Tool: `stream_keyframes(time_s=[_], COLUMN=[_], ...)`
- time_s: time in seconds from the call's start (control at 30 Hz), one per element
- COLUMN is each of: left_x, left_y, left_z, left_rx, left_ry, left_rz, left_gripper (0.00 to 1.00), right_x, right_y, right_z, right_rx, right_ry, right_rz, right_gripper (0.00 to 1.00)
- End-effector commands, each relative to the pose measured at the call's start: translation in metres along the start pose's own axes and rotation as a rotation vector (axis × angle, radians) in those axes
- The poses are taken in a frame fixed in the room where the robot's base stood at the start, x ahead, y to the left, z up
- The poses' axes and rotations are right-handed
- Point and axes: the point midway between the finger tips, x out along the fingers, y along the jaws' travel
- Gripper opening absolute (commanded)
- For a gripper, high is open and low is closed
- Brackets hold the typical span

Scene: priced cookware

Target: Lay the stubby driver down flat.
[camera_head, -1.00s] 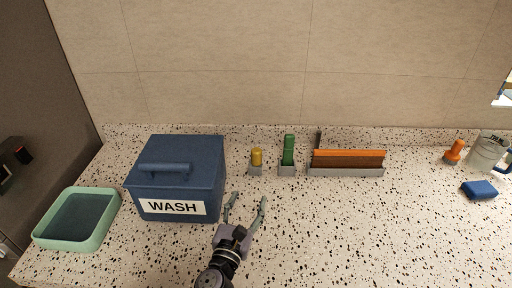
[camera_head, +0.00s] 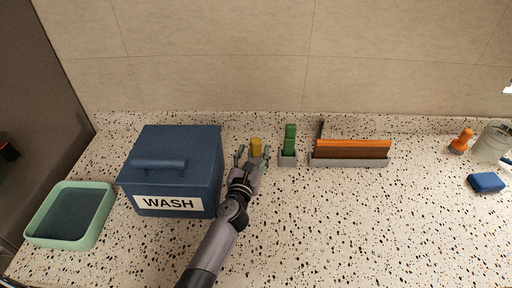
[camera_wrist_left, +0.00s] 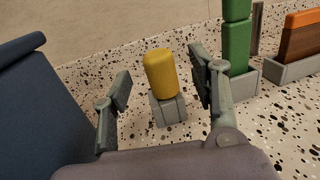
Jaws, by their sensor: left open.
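The stubby driver, with a thick yellow handle (camera_head: 257,147), stands upright in a small grey block holder (camera_wrist_left: 169,110) at the back of the counter. Its lower part is hidden in the holder. My left gripper (camera_head: 253,153) is open, with one finger on each side of the yellow handle. In the left wrist view the handle (camera_wrist_left: 160,73) stands between the two fingers, with a visible gap to each. My right gripper is not in view.
The blue WASH box (camera_head: 172,172) is close on the left, with a green tray (camera_head: 101,220) beyond it. A green-handled tool (camera_head: 290,138) in a holder is close on the right, then an orange and brown piece (camera_head: 350,148) in a grey rack. The front counter is clear.

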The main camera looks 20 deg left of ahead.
Motion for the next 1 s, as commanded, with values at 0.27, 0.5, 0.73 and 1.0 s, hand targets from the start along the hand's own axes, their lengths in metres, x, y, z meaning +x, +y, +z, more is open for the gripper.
stream_keyframes(time_s=[0.27,0.5,0.73,1.0], left_x=[0.028,0.055,0.056,0.056], left_y=[0.002,0.002,0.002,0.002], left_z=[0.004,0.004,0.004,0.004], left_rx=[-0.001,0.0,0.0,0.0], left_ry=[-0.001,0.0,0.0,0.0], left_rz=[0.0,-0.001,-0.001,-0.001], left_gripper=[0.54,0.54,0.54,0.38], right_x=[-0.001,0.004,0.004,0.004], right_y=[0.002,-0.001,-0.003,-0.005], right_z=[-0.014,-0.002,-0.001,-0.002], right_rx=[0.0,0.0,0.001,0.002], right_ry=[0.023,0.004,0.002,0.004], right_rz=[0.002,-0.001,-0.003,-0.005], right_gripper=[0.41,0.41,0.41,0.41])
